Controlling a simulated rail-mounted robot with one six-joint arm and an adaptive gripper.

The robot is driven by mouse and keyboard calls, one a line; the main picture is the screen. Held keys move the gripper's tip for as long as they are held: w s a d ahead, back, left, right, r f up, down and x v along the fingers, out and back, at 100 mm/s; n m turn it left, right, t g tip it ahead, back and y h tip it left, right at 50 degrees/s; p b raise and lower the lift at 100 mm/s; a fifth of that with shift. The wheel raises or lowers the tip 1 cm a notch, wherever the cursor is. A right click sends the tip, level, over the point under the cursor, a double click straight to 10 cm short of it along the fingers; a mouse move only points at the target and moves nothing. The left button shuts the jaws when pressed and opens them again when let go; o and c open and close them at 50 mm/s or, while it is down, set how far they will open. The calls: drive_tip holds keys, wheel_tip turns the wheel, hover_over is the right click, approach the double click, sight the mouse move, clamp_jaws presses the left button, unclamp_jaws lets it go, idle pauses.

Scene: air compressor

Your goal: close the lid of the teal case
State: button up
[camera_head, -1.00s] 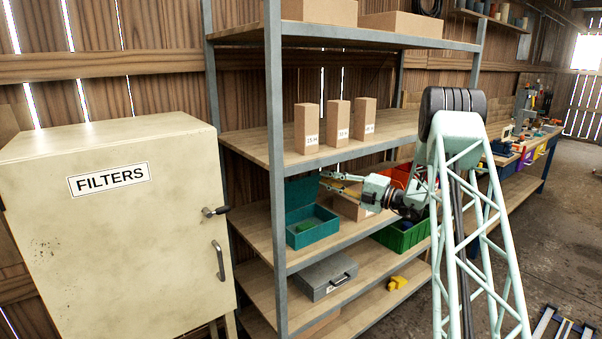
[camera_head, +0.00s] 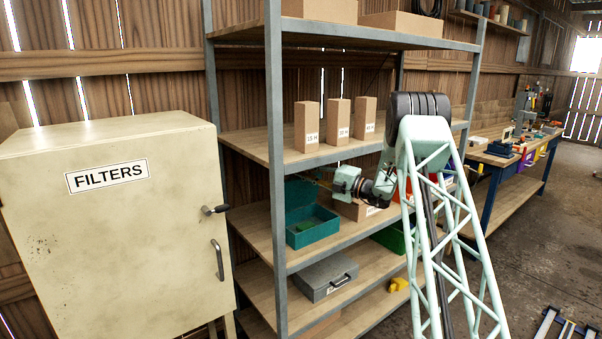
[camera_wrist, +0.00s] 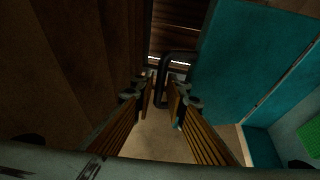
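The teal case (camera_head: 312,236) sits on the middle shelf with its lid (camera_head: 300,193) standing up at the back. In the wrist view the teal lid (camera_wrist: 245,60) fills the upper right, and part of the case body (camera_wrist: 262,148) shows at the lower right. My gripper (camera_wrist: 161,95) is open, its two fingers apart with nothing held. Its fingers are left of the lid in the wrist view. A dark loop-shaped bar (camera_wrist: 163,72) shows just beyond the fingertips, near the lid's edge. In the head view my gripper (camera_head: 324,182) is beside the lid, its fingertips hard to make out.
A green block (camera_wrist: 306,136) lies inside the case. A cardboard box (camera_head: 354,209) stands right of the case. A grey case (camera_head: 326,276) is on the shelf below. Shelf posts (camera_head: 274,150) and the shelf above with small boxes (camera_head: 338,120) bound the space.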

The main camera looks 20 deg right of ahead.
drive_tip(key=shift+w+a, duration=0.15)
drive_tip(key=shift+w, duration=0.1)
drive_tip(key=shift+c, duration=0.5)
clamp_jaws()
drive_tip(key=shift+s, duration=0.1)
